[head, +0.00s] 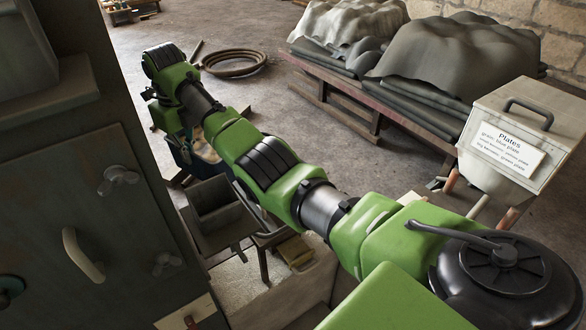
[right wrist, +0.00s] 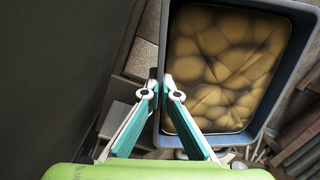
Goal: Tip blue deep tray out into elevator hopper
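The blue deep tray (right wrist: 278,8) fills much of the right wrist view and holds several rounded, yellowish-tan lumps (right wrist: 215,60). In the head view the tray (head: 183,156) is partly hidden behind my right arm. My right gripper (right wrist: 161,92) has one finger on each side of the tray's left wall, closed on its rim. Its fingertips are hard to make out in the head view. A grey, open-topped square box (head: 214,218), which looks like the elevator hopper, stands nearer than the tray and apart from it; its inside looks empty. My left gripper is not in view.
A big dark cabinet (head: 95,190) with a pale handle stands close on the left. A pallet table (head: 375,105) with draped sheets is at the back right. A coiled hose (head: 233,63) lies on open floor.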

